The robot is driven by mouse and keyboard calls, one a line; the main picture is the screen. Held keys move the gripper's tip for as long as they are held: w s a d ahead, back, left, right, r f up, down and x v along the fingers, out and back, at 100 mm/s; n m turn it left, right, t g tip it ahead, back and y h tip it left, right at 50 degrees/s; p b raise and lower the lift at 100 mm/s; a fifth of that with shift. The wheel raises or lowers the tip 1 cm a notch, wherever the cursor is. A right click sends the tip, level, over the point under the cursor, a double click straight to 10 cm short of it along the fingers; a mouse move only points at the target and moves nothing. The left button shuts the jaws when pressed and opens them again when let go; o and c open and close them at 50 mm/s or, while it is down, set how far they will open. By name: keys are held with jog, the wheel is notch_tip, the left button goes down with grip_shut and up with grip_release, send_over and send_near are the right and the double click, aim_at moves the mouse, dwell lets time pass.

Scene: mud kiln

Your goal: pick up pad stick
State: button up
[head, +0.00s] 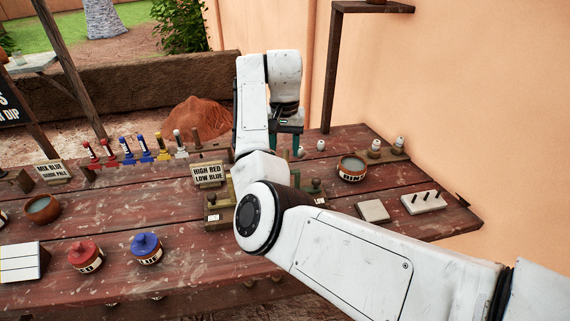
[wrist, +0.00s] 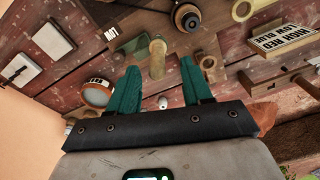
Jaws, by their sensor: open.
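In the wrist view, a tan upright stick with a rounded pale top (wrist: 157,58), which looks like the pad stick, stands on a wooden block. It lies between the two teal fingers of my gripper (wrist: 160,65), which are apart with nothing held. Whether the fingers are level with the stick or above it, I cannot tell. In the head view, my gripper (head: 285,133) is over the back of the table, partly behind my arm. The stick is hidden there by the arm.
A "HIGH RED LOW BLUE" sign (head: 208,174) and a row of coloured sticks (head: 145,148) stand left.

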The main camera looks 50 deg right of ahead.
aim_at(285, 160)
jog(key=shift+s+f+p, duration=0.2)
jog(key=shift+f+p, duration=0.2)
jog(key=shift+f, duration=1.95)
jog(key=shift+c, duration=0.4)
grip_shut()
